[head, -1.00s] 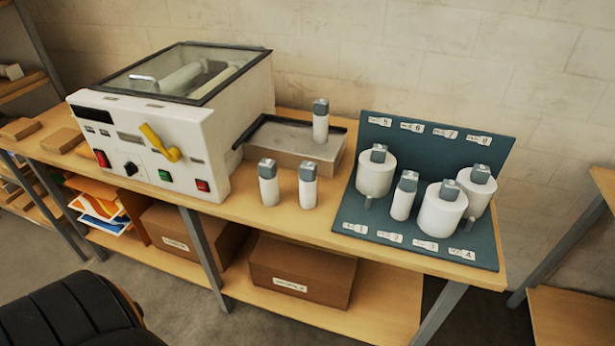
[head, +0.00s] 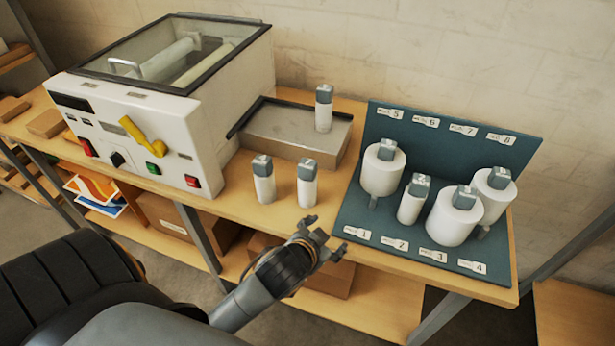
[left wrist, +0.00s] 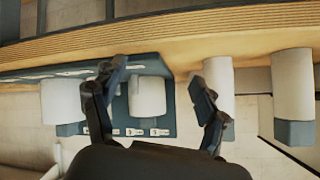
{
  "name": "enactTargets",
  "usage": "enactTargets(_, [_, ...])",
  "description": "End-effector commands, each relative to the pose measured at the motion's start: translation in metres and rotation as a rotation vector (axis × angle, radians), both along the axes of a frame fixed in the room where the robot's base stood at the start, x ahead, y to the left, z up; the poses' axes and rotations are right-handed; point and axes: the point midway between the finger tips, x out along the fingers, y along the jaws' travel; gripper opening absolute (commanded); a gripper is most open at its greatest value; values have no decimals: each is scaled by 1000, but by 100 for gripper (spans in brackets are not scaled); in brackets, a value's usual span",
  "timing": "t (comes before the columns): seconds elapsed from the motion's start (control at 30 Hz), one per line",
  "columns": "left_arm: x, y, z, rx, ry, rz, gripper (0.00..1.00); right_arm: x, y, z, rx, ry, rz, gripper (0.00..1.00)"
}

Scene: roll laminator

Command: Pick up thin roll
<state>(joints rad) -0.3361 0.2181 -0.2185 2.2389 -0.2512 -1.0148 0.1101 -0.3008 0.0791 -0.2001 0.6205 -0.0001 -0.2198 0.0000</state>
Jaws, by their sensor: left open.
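Two thin white rolls with grey caps stand upright on the table in front of the tray, a left one (head: 264,185) and a right one (head: 307,188). A third thin roll (head: 323,112) stands on the tray, and a fourth (head: 411,203) on the blue rack (head: 385,256). My left gripper (head: 325,238) is open and empty at the table's front edge, just below and right of the right table roll. In the left wrist view, which is upside down, two white rolls (left wrist: 293,88) show right of my open fingers (left wrist: 157,82). My right gripper is out of view.
Several thick white rolls (head: 452,222) stand on the rack. The laminator (head: 165,95), with a yellow lever, fills the table's left part. A low tray (head: 270,138) sits beside it. Cardboard boxes (head: 172,213) lie on the shelf below.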

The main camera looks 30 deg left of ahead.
Motion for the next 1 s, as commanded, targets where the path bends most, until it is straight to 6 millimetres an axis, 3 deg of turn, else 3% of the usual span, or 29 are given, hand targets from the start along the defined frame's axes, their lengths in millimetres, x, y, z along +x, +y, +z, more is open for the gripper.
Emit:
enactTargets(0.17, [62,-11,67,78,-311,-91,74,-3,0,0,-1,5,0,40])
enactTargets(0.3, [105,-41,150,172,-650,-249,74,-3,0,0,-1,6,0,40])
enactTargets(0.43, [119,-89,224,282,-968,-487,74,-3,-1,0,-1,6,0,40])
enactTargets(0.5, [115,-118,252,349,-1109,-644,74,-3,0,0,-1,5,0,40])
enactTargets(0.57, [107,-142,267,410,-1209,-793,74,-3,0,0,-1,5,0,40])
enactTargets(0.67, [91,-176,274,525,-1319,-1064,74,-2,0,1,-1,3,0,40])
enactTargets(0.8, [72,-198,250,706,-1336,-1479,74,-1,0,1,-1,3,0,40])
enactTargets(0.9, [67,-189,217,842,-1228,-1776,74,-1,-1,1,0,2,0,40])
enactTargets(1.0, [72,-156,184,974,-1018,-2042,74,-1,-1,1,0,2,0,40])
